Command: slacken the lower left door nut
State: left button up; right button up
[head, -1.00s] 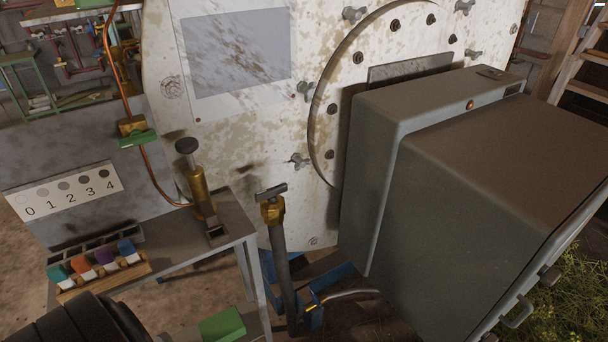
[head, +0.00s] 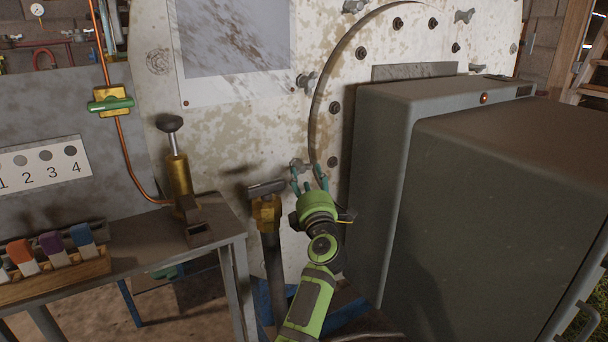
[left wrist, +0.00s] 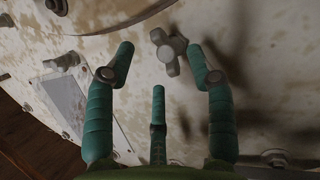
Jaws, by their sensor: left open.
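The lower left door nut (head: 299,164) is a grey winged nut on the stained pale door plate, left of the big round ring. My left gripper (head: 310,178) is in front of it and partly hides it. In the left wrist view the nut (left wrist: 171,51) shows its lobes beyond the fingertips, between the left and right fingers and nearer the right one. The green fingers of the left gripper (left wrist: 164,62) are spread, with nothing held. I cannot tell whether a finger touches the nut. My right gripper is in neither current view.
A brass-topped post with a T-handle (head: 267,200) stands close left of my left gripper. A large grey cabinet (head: 500,190) blocks the right side. A bench (head: 130,255) with a brass pump (head: 180,175) is at left. Another winged nut (head: 306,82) sits higher up.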

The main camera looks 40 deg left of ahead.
aim_at(304, 170)
pick_arm(q)
jog(key=b+x, duration=0.1)
jog(key=x, duration=0.3)
jog(key=shift+f, duration=0.15)
jog(key=shift+w+a, duration=0.3)
jog(key=shift+w, duration=0.05)
jog(key=shift+r, duration=0.2)
pick_arm(e)
jog(key=r, duration=0.3)
jog(key=shift+w+r, duration=0.1)
jog(key=shift+w, duration=0.25)
pick_arm(q)
grip_shut()
